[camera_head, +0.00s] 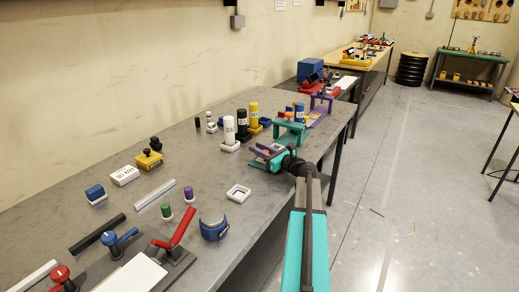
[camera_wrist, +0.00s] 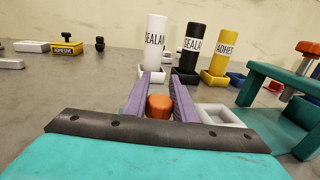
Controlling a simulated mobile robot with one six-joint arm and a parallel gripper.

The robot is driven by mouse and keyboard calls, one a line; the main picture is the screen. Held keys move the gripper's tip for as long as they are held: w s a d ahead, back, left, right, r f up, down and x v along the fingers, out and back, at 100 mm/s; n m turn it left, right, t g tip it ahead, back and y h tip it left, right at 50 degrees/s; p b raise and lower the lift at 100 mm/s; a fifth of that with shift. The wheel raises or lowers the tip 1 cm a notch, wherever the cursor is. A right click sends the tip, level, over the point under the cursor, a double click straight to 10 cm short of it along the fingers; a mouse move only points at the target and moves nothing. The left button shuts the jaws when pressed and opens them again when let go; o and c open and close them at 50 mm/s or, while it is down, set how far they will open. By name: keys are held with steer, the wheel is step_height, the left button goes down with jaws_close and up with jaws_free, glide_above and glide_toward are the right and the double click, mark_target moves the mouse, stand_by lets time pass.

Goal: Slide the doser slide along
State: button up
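My gripper (camera_wrist: 160,84) has two purple fingers, set apart, pointing towards the bottles. An orange-brown round knob (camera_wrist: 159,106) stands between the fingers; its sides are very close to them, and I cannot tell whether they press on it. I cannot tell for sure whether this knob belongs to the doser slide; whatever is under it is hidden by my gripper's body. In the head view my gripper (camera_head: 262,151) is low over the table's right edge, beside a teal bridge-shaped stand (camera_head: 291,128). That stand also shows at right in the wrist view (camera_wrist: 285,78).
A white sealant bottle (camera_head: 229,131), a black one (camera_wrist: 189,52) and a yellow adhesive one (camera_wrist: 220,52) stand ahead in trays. A square white tray (camera_head: 238,194) is near the table edge. A red-handled fixture (camera_head: 178,233) is closer.

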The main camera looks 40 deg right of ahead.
jaws_close()
steer(key=shift+d, duration=0.1)
steer(key=shift+w+d+p, duration=0.15)
steer(key=shift+w+d, duration=0.35)
steer(key=shift+d, duration=1.4)
steer(key=shift+w+d+p, duration=0.15)
steer(key=shift+w+d, duration=0.3)
steer(key=shift+d, duration=1.5)
steer(key=shift+w+d+p, duration=0.15)
steer(key=shift+w+d, duration=0.35)
steer(key=shift+d, duration=1.4)
steer(key=shift+d+r, duration=0.15)
steer(key=shift+d, duration=0.1)
steer(key=o, duration=0.7)
jaws_free()
steer(key=shift+d, duration=0.1)
